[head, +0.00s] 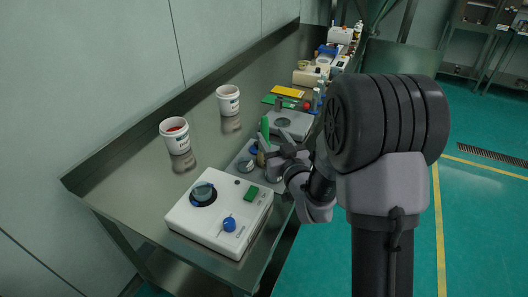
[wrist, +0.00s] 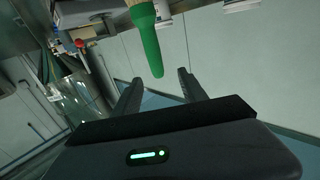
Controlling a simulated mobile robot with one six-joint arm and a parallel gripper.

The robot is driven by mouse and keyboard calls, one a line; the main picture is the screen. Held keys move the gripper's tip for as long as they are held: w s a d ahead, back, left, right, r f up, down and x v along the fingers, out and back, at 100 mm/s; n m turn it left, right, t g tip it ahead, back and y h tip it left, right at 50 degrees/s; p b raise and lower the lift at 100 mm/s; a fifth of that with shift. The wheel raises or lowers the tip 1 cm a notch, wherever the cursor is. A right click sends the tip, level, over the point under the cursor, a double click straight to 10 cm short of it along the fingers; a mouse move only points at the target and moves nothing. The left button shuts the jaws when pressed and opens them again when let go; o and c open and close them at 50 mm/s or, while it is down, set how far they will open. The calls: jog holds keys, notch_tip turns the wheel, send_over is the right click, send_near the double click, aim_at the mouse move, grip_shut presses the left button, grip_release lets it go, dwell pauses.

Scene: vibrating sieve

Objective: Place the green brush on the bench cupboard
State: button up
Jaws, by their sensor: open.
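The green brush (head: 265,128) stands with its green handle pointing up, among the equipment along the right side of the metal bench. In the wrist view, the green brush (wrist: 148,42) hangs in from the top edge, with a tan part above the handle. My gripper (head: 266,149) is close to the brush in the head view. In the wrist view, my gripper (wrist: 160,78) is open and empty, with the handle's end just beyond the fingertips. The brush's lower end is hidden or too small to make out. I cannot pick out the bench cupboard for certain.
A white control box (head: 222,212) with a blue knob stands at the near end of the bench (head: 135,180). Two white tubs (head: 175,137) (head: 228,100) stand to the left. Another white device (head: 291,122) and several small items are farther back. The bench's left part is mostly clear.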

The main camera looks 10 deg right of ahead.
aim_at(264, 125)
jog(key=w, duration=0.3)
jog(key=w+a, duration=0.1)
jog(key=w, duration=0.1)
jog(key=shift+w, duration=0.2)
jog(key=w, duration=0.2)
jog(key=w+b, duration=0.1)
jog(key=w, duration=0.2)
jog(key=shift+w+a+f+b, duration=0.1)
jog(key=shift+w+f+b, duration=0.1)
jog(key=shift+w+b, duration=0.15)
jog(key=shift+s+r, duration=0.1)
grip_shut()
dwell(0.4)
